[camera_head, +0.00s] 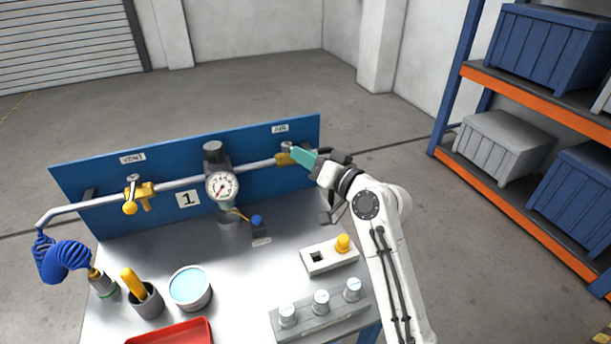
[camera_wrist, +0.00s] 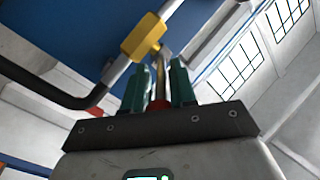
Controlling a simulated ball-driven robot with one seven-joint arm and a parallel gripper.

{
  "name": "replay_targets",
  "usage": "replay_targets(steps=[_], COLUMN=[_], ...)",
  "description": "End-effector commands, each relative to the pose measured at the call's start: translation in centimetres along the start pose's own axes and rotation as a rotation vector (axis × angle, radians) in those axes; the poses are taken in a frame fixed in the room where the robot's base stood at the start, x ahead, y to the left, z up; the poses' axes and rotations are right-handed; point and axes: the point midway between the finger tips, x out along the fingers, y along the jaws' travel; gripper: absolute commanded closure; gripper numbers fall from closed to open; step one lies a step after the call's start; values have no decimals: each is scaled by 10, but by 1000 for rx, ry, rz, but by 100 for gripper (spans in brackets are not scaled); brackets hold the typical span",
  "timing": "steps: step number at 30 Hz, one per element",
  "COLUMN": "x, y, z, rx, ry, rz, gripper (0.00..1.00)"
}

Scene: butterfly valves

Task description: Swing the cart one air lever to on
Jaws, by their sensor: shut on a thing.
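The cart one air valve has a yellow body (camera_head: 284,159) on the pipe below the AIR label (camera_head: 280,128). My gripper (camera_head: 304,157) is at its right side, with teal fingers, and hides most of the lever. In the wrist view the yellow valve body (camera_wrist: 143,38) sits on the grey pipe. Its thin brownish lever (camera_wrist: 160,75) runs down from the valve between my two green fingers, with a red part low between them. My gripper (camera_wrist: 159,80) is shut on this lever.
The blue panel (camera_head: 90,180) also carries the yellow vent valve (camera_head: 140,196), a pressure gauge (camera_head: 222,186) and a "1" plate (camera_head: 187,199). On the bench stand a blue-topped tub (camera_head: 190,288), a red tray (camera_head: 172,333) and a block with knobs (camera_head: 320,308). Shelving (camera_head: 540,105) stands right.

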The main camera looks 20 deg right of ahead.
Motion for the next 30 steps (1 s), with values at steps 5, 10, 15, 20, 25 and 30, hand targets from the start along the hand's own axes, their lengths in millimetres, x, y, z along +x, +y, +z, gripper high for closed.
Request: replay_targets(steps=[5, 10, 15, 20, 25, 30], x=[0, 1, 3, 5, 8, 8], y=[10, 15, 21, 25, 28, 27], z=[5, 1, -3, -7, -11, -13], rx=[-1, -2, -3, -4, -2, -1], ry=[-53, -108, -171, -234, -294, -336], rz=[-75, -156, -248, -340, -428, -489], gripper=[100, 100, 100, 100, 100, 100])
